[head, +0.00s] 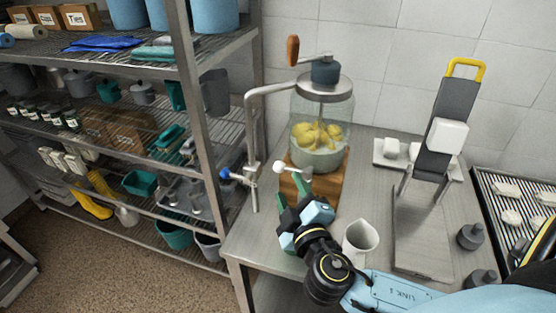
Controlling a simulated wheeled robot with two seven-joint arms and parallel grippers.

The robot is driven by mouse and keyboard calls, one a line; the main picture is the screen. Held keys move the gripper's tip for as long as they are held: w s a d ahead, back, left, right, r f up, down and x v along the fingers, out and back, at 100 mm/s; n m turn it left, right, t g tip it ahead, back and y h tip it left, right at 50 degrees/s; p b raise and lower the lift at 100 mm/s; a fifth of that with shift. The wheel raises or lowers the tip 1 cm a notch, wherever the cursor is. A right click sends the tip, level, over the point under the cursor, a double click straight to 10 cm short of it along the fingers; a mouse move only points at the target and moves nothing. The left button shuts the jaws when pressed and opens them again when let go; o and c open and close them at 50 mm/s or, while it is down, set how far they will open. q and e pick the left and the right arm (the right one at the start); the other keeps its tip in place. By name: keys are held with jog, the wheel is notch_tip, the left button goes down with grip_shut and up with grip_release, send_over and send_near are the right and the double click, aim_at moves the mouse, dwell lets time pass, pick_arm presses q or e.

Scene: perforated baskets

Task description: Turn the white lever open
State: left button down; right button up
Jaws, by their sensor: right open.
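The white lever (280,167) has a round white knob and sits at the front of the glass churn (322,110), low on its wooden base (328,185). The churn has a crank with an orange handle and holds yellow lumps. My right gripper (294,190) is open just in front of and below the lever, with its fingers pointing up toward it. The knob shows just above the fingertips. I cannot tell whether the fingers touch the lever. My left gripper is not in view.
A metal pipe with a blue-handled tap (226,173) stands left of the churn. A white pitcher (360,241) stands close to the right of my right gripper. A slicer (447,130) with a yellow handle is at the right. Wire shelving (200,120) borders the counter's left.

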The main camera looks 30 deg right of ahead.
aim_at(282, 170)
jog(key=p+x, duration=0.1)
jog(key=x, duration=0.9)
jog(key=shift+w, duration=0.1)
jog(key=shift+f, duration=0.1)
grip_shut()
